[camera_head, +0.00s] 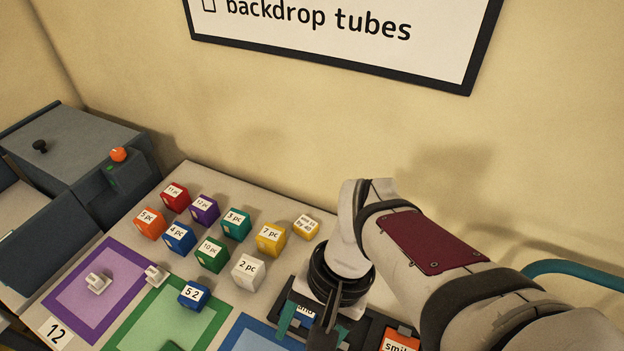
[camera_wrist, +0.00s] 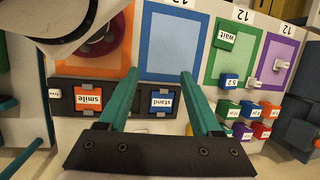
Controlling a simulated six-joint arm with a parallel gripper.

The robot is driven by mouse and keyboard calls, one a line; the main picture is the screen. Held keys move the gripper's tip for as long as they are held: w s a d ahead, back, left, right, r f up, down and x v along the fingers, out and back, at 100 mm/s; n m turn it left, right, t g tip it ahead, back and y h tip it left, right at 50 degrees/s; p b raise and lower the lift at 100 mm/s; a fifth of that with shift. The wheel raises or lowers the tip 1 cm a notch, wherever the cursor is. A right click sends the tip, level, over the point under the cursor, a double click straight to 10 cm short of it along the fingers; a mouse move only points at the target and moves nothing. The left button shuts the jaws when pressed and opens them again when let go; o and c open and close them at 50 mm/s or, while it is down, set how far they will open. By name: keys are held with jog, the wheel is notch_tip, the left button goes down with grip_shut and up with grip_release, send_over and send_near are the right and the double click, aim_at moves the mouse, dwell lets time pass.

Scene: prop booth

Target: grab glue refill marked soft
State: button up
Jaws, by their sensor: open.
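No label that I can read says soft. My gripper (camera_wrist: 160,73) is open, with its green fingers on either side of a blue cartridge labelled "stand" (camera_wrist: 163,108) in a dark rack (camera_wrist: 121,95). I cannot tell whether the fingers touch it. In the head view my gripper (camera_head: 308,326) is over the rack and hides most of the blue cartridge. An orange cartridge labelled "smile" (camera_wrist: 88,110) sits in the rack to the left. Another small label (camera_wrist: 55,93) at the rack's left end is too small to read surely.
Several coloured "pc" blocks (camera_head: 210,254) stand in rows at the table's back. A blue block "5 2" (camera_head: 193,295) is on the green-framed mat (camera_head: 150,320). A grey machine (camera_head: 75,145) is left.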

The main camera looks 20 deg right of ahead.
jog(key=w+d+f+m+t+y, duration=0.2)
jog(key=w+d+f+m+y, duration=0.35)
jog(key=w+m, duration=0.3)
jog(key=w+d+f+m+t, duration=0.1)
jog(key=d+f+m+t, duration=0.1)
jog(key=d+f+m, duration=0.1)
jog(key=w+d+f+m+t, duration=0.1)
jog(key=d+f+m+t, duration=0.2)
jog(key=d+f, duration=0.2)
jog(key=w+d+f+m+t, duration=0.1)
jog(key=d+f+m+t, duration=0.1)
jog(key=d, duration=0.5)
jog(key=shift+w+d+f+m, duration=0.1)
jog(key=shift+w+f+m, duration=0.1)
jog(key=shift+f+m, duration=0.3)
jog(key=shift+w+d+f+m, duration=0.1)
jog(key=shift+w+f+m, duration=0.1)
jog(key=shift+f+m, duration=0.25)
jog(key=shift+t+h, duration=0.25)
jog(key=shift+t, duration=0.05)
jog(key=x, duration=0.7)
jog(key=shift+w+d+f, duration=0.25)
jog(key=shift+f, duration=0.2)
grip_shut()
